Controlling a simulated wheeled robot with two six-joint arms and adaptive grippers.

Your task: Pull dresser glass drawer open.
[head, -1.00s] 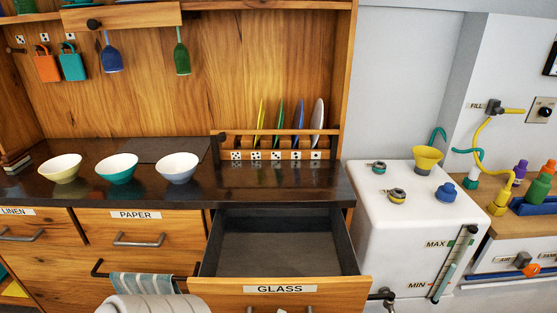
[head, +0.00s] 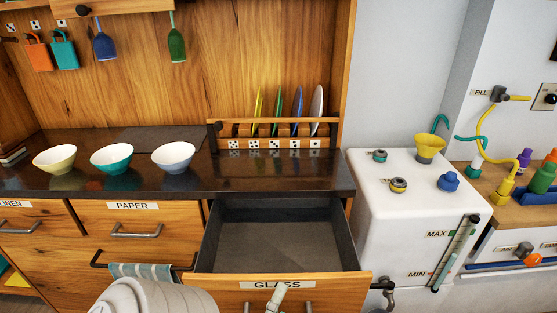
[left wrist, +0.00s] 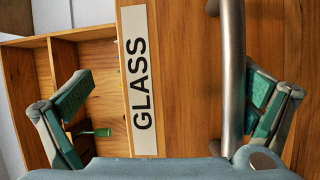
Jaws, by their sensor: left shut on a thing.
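The glass drawer (head: 279,245) stands pulled out, and its dark inside is empty where I see it. Its wooden front bears a GLASS label (head: 278,284), which also shows sideways in the left wrist view (left wrist: 141,85). The grey bar handle (left wrist: 232,75) runs along the drawer front. One green-padded finger lies close beside the bar; the other is beyond the front's top edge. In the head view, a pale part of it covers part of the label. My right gripper is not in view.
Three bowls (head: 112,160) stand on the dark counter (head: 110,192), with a plate rack (head: 275,143) to their right. A white tank (head: 420,215) with a tap (head: 382,286) stands close right of the drawer. A towel (head: 140,271) hangs left of it.

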